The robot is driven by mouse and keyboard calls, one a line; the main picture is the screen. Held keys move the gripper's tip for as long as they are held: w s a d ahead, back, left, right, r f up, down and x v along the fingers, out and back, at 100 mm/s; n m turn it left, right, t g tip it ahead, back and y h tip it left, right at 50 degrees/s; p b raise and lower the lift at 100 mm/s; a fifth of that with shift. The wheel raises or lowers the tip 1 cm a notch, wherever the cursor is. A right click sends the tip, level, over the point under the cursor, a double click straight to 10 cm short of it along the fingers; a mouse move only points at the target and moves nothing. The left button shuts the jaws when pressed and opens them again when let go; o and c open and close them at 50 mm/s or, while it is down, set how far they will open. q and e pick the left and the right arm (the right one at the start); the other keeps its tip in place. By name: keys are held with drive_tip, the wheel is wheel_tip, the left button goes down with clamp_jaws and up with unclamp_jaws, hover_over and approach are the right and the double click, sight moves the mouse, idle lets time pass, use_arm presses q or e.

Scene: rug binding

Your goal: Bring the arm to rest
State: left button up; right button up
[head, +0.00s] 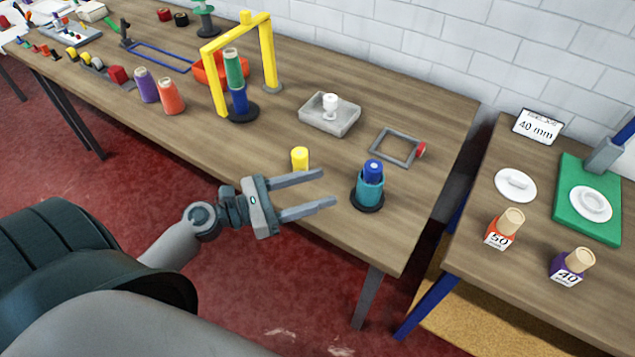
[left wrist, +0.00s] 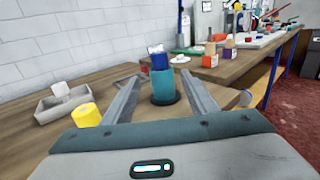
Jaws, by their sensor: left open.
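My left gripper (head: 326,192) is open and empty above the front edge of the wooden bench, with its two fingers pointing right. The teal spool with a blue top (head: 370,187) stands upright on a dark round base just beyond the fingertips. In the left wrist view the same spool (left wrist: 162,85) shows between the two fingers (left wrist: 160,92), ahead of them; I cannot tell how close it is. A yellow cylinder (head: 300,158) stands on the bench behind the upper finger. My right gripper is not in view.
A grey tray with a white piece (head: 329,118), a grey square frame (head: 396,148) and a yellow arch (head: 212,85) around stacked green and blue spools stand on the bench. A second table (head: 530,270) at right holds numbered bottles (head: 502,230). Red floor in front is clear.

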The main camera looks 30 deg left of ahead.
use_arm(q)
drive_tip(key=s+d+f+m+g+y, duration=0.2)
drive_tip(key=s+d+f+m+g, duration=0.7)
drive_tip(key=m, duration=0.9)
drive_tip(key=s+a+f+m+g+y, duration=0.1)
drive_tip(key=s+a+f+m+y, duration=0.25)
drive_tip(key=s+m+y, duration=0.2)
drive_tip(key=s+a+f+m+y, duration=0.3)
drive_tip(key=s+f+m+y, duration=0.15)
drive_tip(key=s+m, duration=0.2)
wheel_tip(320, 180, down, 28)
drive_tip(key=g, duration=0.1)
drive_tip(key=s+a+f+g, duration=0.1)
drive_tip(key=s+a+f, duration=0.2)
drive_tip(key=s+f, duration=1.5)
drive_tip(key=shift+s+f+g, duration=0.35)
drive_tip(key=shift+s+g, duration=0.05)
drive_tip(key=shift+s, duration=0.1)
